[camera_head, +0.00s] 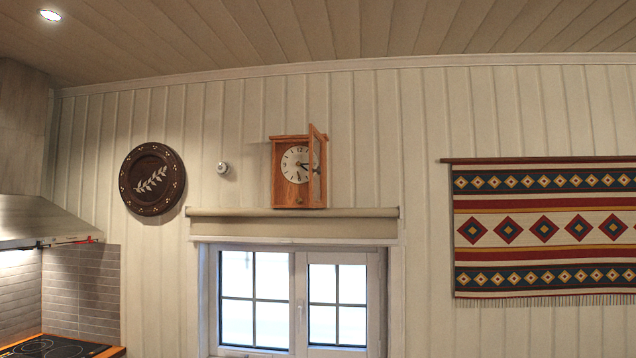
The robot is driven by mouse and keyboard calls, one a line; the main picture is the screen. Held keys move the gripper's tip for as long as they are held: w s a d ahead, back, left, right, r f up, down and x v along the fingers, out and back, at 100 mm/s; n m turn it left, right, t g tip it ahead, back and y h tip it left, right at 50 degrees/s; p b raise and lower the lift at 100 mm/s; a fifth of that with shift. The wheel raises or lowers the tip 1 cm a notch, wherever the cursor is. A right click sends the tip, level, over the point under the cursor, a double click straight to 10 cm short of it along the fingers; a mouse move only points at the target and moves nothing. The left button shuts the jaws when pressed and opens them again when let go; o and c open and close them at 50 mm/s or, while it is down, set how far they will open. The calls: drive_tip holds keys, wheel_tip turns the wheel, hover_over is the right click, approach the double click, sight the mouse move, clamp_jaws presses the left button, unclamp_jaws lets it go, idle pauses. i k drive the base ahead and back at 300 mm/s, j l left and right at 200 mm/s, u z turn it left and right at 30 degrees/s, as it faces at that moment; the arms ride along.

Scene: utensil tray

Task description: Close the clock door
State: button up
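A wooden wall clock (289,186) hangs on the white panelled wall, above the window. It has a round white face with dark hands. Its clock door (314,168) is hinged on the right side and stands open, swung outward and seen nearly edge-on. A small dark knob or latch shows on the door near its free edge. A small knob sits on the lower part of the clock body. My gripper is not in view.
A rolled blind (293,224) sits just below the clock, over the window (295,300). A dark round plate (152,179) hangs left, a patterned textile (545,230) right. A range hood (40,222) and cooktop (58,348) are far left.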

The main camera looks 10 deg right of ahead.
sight(319, 139)
drive_tip(key=i+j+z, duration=0.1)
drive_tip(key=j, duration=0.25)
drive_tip(key=i+j+z, duration=0.1)
drive_tip(key=i+j, duration=0.15)
drive_tip(key=j, duration=0.15)
drive_tip(key=i+j+z, duration=0.1)
drive_tip(key=j, duration=0.25)
drive_tip(key=i+j+z, duration=0.1)
drive_tip(key=j, duration=0.3)
drive_tip(key=i+j+z, duration=0.1)
drive_tip(key=i+j, duration=0.15)
drive_tip(key=j, duration=0.2)
